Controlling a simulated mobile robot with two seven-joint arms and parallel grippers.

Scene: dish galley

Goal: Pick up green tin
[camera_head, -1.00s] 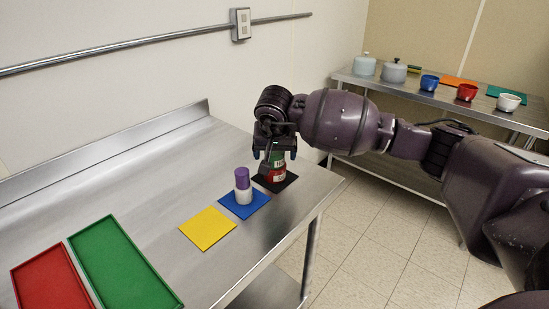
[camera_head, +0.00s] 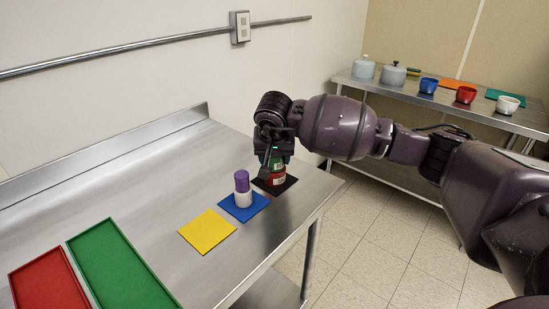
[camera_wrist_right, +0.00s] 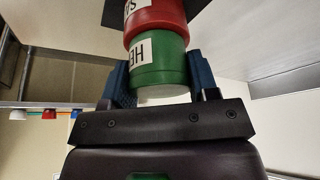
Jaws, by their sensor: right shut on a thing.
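The green tin (camera_head: 277,163) stands stacked on a red tin (camera_head: 275,180), which rests on a black mat (camera_head: 289,186) near the table's far right end. My right gripper (camera_head: 272,158) comes down from above and is shut on the green tin. In the right wrist view the green tin (camera_wrist_right: 158,62) is between the two blue fingers of the right gripper (camera_wrist_right: 160,80), with the red tin (camera_wrist_right: 155,20) touching it beyond. The gripper partly hides the green tin in the head view. My left gripper is not in view.
A purple tin (camera_head: 242,181) stands on a white tin (camera_head: 243,199) on a blue mat (camera_head: 261,204), close left of the held stack. A yellow mat (camera_head: 207,231) is bare. Green (camera_head: 122,270) and red (camera_head: 50,281) trays lie at left. A back table holds pots and bowls.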

